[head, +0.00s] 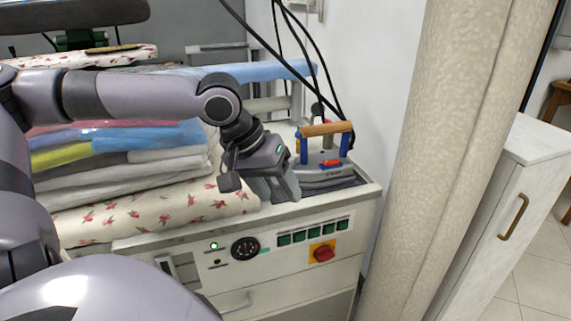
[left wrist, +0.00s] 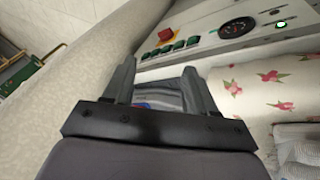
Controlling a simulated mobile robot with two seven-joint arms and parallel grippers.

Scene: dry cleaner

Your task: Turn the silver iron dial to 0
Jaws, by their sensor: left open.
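The silver iron (head: 325,177) has a wooden handle on blue posts and sits on the right end of the white ironing station. A small red part (head: 331,163) on its top, on a blue base, looks like the dial; its setting is too small to read. My left gripper (head: 287,192) is open and empty, just left of the iron, angled down near the station's front edge. In the left wrist view the grey body of the iron (left wrist: 165,98) shows between the open fingers (left wrist: 160,82). The dial is mostly hidden there. My right gripper is not in view.
Folded cloths (head: 125,165) are stacked left of the gripper. The station's front panel (head: 285,222) carries a gauge, green switches and a red knob (head: 323,252). Black cables hang behind the iron. A beige column (head: 430,150) stands close on the right, beside a white cabinet (head: 500,200).

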